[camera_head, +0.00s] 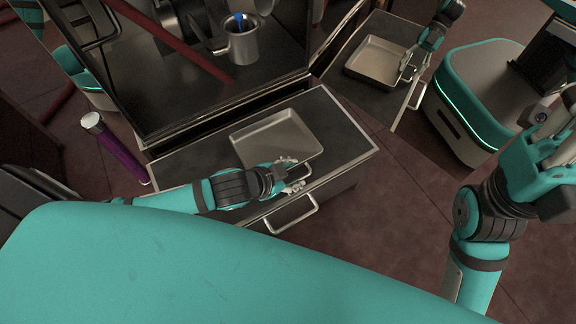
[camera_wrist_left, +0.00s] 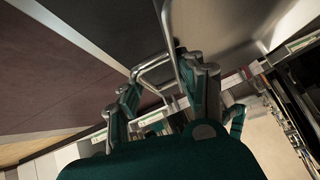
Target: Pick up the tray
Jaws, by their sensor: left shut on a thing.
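The tray (camera_head: 277,136) is a shallow, rectangular metal pan over the grey top of a pulled-out drawer or low counter. I cannot tell whether it rests there or is slightly raised. My left gripper (camera_head: 291,174) is at the tray's near right side and shut on its wire handle. In the left wrist view, the fingers of my left gripper (camera_wrist_left: 163,92) are around the thin metal handle (camera_wrist_left: 153,68), and the tray's underside or side (camera_wrist_left: 220,25) fills the top. My right gripper (camera_head: 552,135) is raised at the far right, away from the tray; its finger opening is unclear.
A steel mug (camera_head: 242,45) with a blue item stands in the dark cabinet behind the tray. A bar handle (camera_head: 292,214) sticks out from the drawer front.

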